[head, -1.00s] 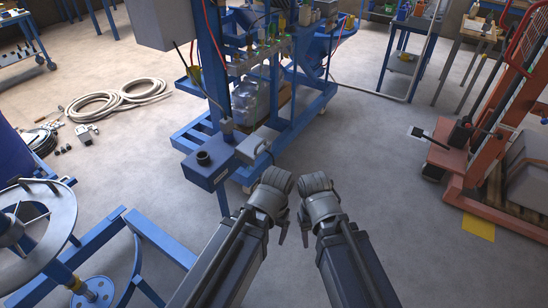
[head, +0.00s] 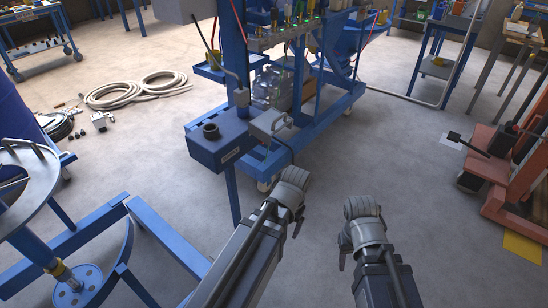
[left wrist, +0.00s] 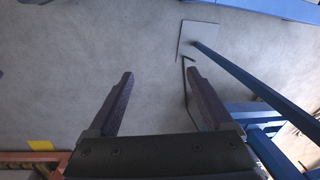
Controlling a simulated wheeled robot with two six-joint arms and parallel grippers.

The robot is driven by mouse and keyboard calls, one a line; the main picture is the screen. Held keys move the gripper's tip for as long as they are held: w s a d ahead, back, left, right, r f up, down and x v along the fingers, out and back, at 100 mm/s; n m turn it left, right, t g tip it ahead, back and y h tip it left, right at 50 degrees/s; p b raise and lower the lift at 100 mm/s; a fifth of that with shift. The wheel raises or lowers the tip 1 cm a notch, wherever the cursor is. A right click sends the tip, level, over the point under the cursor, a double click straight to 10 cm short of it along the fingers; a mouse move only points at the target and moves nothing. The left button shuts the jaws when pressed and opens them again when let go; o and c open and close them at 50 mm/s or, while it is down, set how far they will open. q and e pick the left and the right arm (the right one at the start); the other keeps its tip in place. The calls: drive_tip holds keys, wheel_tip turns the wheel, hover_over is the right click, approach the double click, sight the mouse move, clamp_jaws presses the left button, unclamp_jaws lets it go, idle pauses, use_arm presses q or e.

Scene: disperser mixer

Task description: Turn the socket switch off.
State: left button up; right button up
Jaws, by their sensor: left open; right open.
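A blue box (head: 217,147) with a round black fitting on top stands on a blue post, left of centre in the head view. A grey box (head: 270,126) with a looped handle and a cable is fixed at its right. Which part is the socket switch, and its position, I cannot tell. My left gripper (head: 298,222) is below and right of these boxes, apart from them. The left wrist view shows its two fingers (left wrist: 158,72) spread, with nothing between them. My right gripper (head: 344,257) is farther right over bare floor; it is open, and its fingers show small.
A blue wheeled frame (head: 315,125) stands behind the boxes. A blue stand with a round grey plate (head: 28,172) is close at the left. An orange pallet truck (head: 500,175) is at the right. The floor between my right arm and the truck is clear.

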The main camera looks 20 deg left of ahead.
use_arm(q)
drive_tip(key=w+a+f+y+b, duration=0.1)
drive_tip(key=w+a+f+b, duration=0.2)
drive_tip(key=a+f+b, duration=0.15)
drive_tip(key=w+a+r+m+t+y+b, duration=0.1)
drive_tip(key=w+a+m+y, duration=0.3)
drive_tip(key=w+y, duration=0.1)
drive_tip(key=w+d+r+m+t+y, duration=0.2)
drive_tip(key=w+r+m+y, duration=0.1)
drive_tip(key=r, duration=0.5)
drive_tip(key=w+d+r+m+t+y, duration=0.2)
drive_tip(key=w+r+y, duration=0.4)
drive_tip(key=r, duration=0.3)
drive_tip(key=shift+w+r+m+t+y, duration=0.3)
drive_tip(key=shift+w+m+t, duration=0.1)
drive_tip(key=shift+w+m, duration=0.2)
use_arm(e)
wheel_tip(320, 180, down, 8)
use_arm(q)
drive_tip(key=shift+a, duration=0.15)
use_arm(e)
drive_tip(key=shift+a, duration=0.1)
